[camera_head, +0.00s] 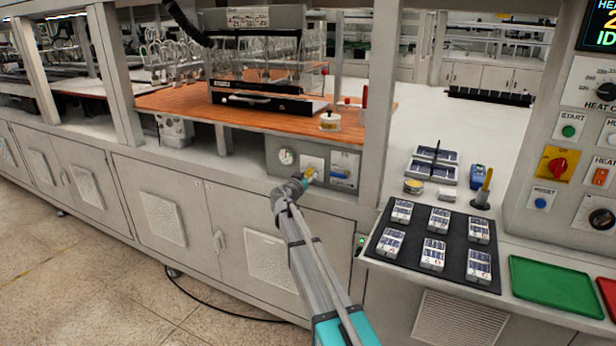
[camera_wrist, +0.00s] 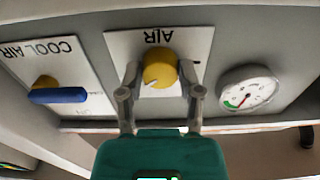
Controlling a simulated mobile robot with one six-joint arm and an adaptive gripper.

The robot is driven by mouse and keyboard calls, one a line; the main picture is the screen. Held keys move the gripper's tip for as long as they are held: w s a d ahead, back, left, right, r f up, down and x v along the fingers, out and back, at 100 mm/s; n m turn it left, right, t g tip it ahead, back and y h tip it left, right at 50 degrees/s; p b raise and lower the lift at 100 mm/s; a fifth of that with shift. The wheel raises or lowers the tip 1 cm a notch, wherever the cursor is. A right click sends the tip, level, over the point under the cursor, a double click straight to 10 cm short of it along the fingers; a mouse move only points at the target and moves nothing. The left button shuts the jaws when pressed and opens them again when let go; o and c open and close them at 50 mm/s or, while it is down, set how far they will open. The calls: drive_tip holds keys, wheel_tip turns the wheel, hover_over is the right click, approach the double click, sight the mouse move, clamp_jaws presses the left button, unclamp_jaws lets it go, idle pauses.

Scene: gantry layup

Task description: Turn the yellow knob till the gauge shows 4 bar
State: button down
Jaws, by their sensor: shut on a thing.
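The yellow knob (camera_wrist: 160,68) sits on a white plate marked AIR (camera_wrist: 195,42), which appears upside down in the wrist view. My gripper (camera_wrist: 160,85) has its two fingers on either side of the knob and is shut on it. The round gauge (camera_wrist: 247,89) is to the right of the knob in the wrist view, with a white face and a green band; its reading is too small to tell. In the head view the gauge (camera_head: 286,156) is left of my gripper (camera_head: 305,178), and the knob is largely hidden by the gripper.
A COOL AIR plate (camera_wrist: 50,75) with a blue lever (camera_wrist: 57,96) is beside the AIR plate. Above the panel is an orange-brown worktop (camera_head: 180,98) with a small round container (camera_head: 330,121). A black mat (camera_head: 385,262) with several white packs lies to the right.

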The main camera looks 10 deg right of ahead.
drive_tip(key=shift+n, duration=0.6)
drive_tip(key=shift+c, duration=1.3)
unclamp_jaws()
drive_tip(key=shift+s, duration=0.15)
drive_tip(key=v, duration=1.1)
drive_tip(key=shift+s+a, duration=0.25)
